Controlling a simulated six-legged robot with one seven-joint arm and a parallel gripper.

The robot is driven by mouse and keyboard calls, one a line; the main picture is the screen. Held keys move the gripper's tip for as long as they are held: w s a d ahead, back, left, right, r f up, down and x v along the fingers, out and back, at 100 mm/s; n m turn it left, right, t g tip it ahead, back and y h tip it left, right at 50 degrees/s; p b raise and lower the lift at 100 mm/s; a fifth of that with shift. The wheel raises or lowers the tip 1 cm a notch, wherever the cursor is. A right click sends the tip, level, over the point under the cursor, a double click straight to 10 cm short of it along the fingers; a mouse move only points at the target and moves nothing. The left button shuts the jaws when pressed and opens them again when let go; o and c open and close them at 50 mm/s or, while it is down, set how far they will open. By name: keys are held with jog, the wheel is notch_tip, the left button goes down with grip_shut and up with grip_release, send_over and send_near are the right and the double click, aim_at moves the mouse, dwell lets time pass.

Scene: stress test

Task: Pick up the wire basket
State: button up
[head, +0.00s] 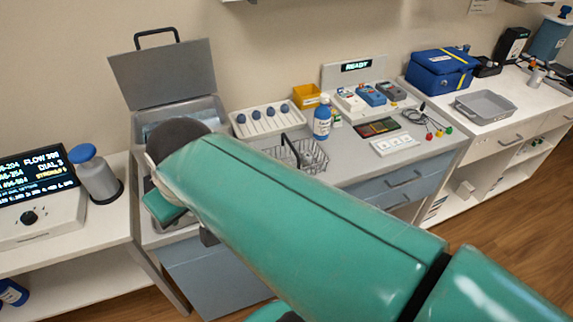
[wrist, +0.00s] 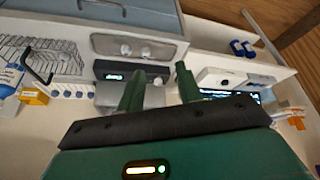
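The wire basket (head: 312,157) is a dark-wire basket with a thin handle on the counter, in the middle of the head view; my green arm covers its front part. In the wrist view, a wire basket (wrist: 55,58) shows at the left, with a dark handle near it. My gripper (wrist: 160,88) has its two green fingers apart, with a gap between them and nothing held. The basket lies well to the left of the fingers in the wrist view. In the head view my arm hides the fingers.
An open grey lidded box (head: 165,75) is at the left. A white keypad-like panel (head: 395,145) and cables lie to the right.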

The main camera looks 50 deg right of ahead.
jog(key=w+d+f+m+g, duration=0.2)
jog(key=w+d, duration=0.1)
jog(key=d, duration=0.7)
jog(key=m+t, duration=0.2)
jog(key=m, duration=0.2)
send_near(290, 143)
jog(key=x, duration=1.2)
jog(key=shift+w+f, duration=0.1)
jog(key=shift+f, duration=0.15)
jog(key=shift+f, duration=0.25)
jog(key=shift+c, duration=0.4)
grip_shut()
